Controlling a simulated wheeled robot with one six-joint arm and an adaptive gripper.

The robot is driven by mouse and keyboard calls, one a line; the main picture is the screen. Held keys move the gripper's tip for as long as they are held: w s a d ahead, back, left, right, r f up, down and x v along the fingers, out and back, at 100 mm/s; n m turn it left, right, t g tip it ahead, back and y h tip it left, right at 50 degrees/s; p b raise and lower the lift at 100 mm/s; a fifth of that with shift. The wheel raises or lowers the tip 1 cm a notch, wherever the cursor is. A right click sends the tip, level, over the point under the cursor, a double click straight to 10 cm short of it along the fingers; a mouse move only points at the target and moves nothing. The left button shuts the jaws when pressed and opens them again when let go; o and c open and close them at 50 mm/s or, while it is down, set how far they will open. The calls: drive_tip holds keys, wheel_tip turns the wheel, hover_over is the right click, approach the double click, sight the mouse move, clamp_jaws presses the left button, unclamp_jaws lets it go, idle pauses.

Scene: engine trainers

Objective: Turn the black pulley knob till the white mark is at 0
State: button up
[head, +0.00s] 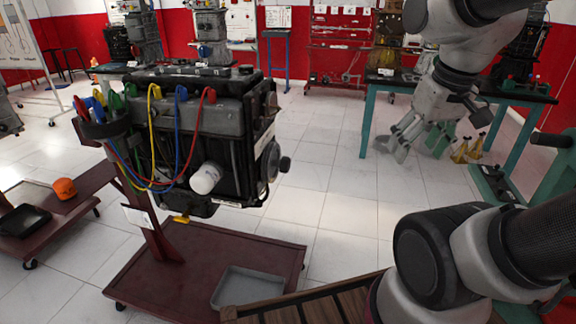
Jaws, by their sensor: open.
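The engine (200,130) is mounted on a dark red stand, with coloured leads looped over its near side. At its right end is the pulley (268,168), seen nearly edge-on. A small black knob (285,165) sticks out from it to the right. The white mark and any 0 on a scale cannot be made out from this angle.
A grey tray (247,287) lies on the red stand base (185,262). A teal-legged table (372,92) stands behind my gripper. An orange object (64,188) and a black tray (22,221) are at left. Free floor shows right of the engine.

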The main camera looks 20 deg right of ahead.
sight(290, 165)
drive_tip(key=w+a+f+m+g+y, duration=0.25)
drive_tip(key=w+f+m+y, duration=0.2)
drive_tip(key=f, duration=0.35)
drive_tip(key=w+a+f+m+g+y, duration=0.1)
drive_tip(key=w+a+f+m+y, duration=0.3)
drive_tip(key=f, duration=0.3)
drive_tip(key=w+a+f+m+g+y, duration=0.2)
drive_tip(key=f+m+y, duration=0.25)
drive_tip(key=f, duration=0.35)
drive_tip(key=w+a+f+m+t+y, duration=0.2)
drive_tip(key=w+a+f+m+t, duration=0.15)
drive_tip(key=w+m+t, duration=0.4)
drive_tip(key=w+r+m+t, duration=0.1)
drive_tip(key=w+m, duration=0.1)
drive_tip(key=w, duration=0.2)
drive_tip(key=w+r+m+t, duration=0.1)
drive_tip(key=w, duration=0.3)
drive_tip(key=w+r+m+t, duration=0.1)
drive_tip(key=w+m+t, duration=0.1)
drive_tip(key=w, duration=0.2)
drive_tip(key=shift+w+d+r+m+y, duration=0.2)
drive_tip(key=shift+w+r+m+y, duration=0.15)
drive_tip(key=shift+y, duration=0.05)
drive_tip(key=x, duration=0.6)
drive_tip(key=shift+w+a, duration=0.25)
drive_tip(key=shift+a, duration=0.1)
drive_tip(key=c, duration=1)
